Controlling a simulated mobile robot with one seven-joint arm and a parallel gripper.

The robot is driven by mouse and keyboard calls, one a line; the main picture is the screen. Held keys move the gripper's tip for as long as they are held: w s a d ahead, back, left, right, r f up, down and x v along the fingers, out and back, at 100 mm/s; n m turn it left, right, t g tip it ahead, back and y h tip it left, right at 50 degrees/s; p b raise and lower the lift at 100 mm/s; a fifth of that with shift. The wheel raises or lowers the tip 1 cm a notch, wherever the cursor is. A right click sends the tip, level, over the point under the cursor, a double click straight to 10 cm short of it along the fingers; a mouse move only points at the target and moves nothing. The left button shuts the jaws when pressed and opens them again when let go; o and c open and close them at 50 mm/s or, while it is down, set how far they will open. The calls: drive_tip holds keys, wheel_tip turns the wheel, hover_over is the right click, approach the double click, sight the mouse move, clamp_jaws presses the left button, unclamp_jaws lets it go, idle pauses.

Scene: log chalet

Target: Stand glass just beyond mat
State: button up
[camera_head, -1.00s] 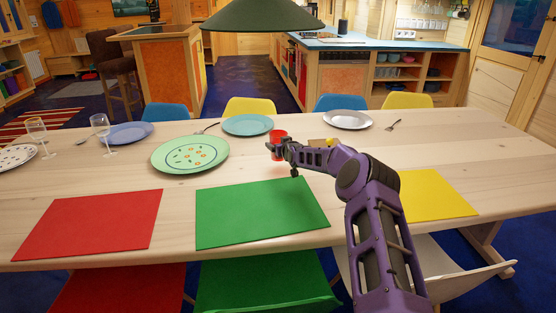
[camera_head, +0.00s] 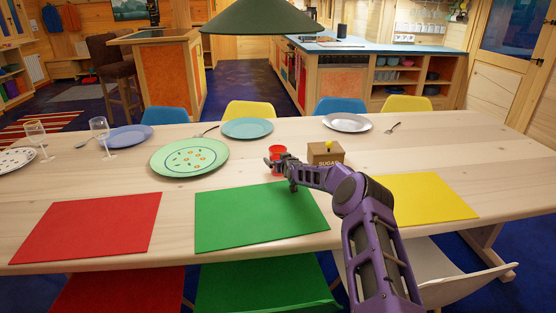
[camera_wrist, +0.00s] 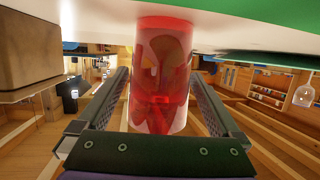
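The red translucent glass (camera_head: 275,153) is upright over the wooden table (camera_head: 130,178), just past the far edge of the green mat (camera_head: 255,217). My gripper (camera_head: 284,163) is at the glass from the near right side. In the wrist view, where the table is at the top, the glass (camera_wrist: 160,80) sits between the two fingers of my gripper (camera_wrist: 160,95), which appear closed on its sides. Its base is at or very near the tabletop; I cannot tell whether it touches.
A green patterned plate (camera_head: 189,157) is to the left and a blue plate (camera_head: 247,128) behind. Red (camera_head: 88,227) and yellow (camera_head: 425,197) mats lie on either side.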

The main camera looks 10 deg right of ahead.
drive_tip(key=shift+r, duration=0.1)
drive_tip(key=shift+r, duration=0.15)
drive_tip(key=shift+s+r+p, duration=0.25)
drive_tip(key=shift+s+p, duration=0.05)
drive_tip(key=shift+s, duration=0.25)
drive_tip(key=p+v, duration=0.1)
drive_tip(key=v, duration=0.9)
drive_tip(key=shift+s+d, duration=0.15)
drive_tip(key=shift+s, duration=0.25)
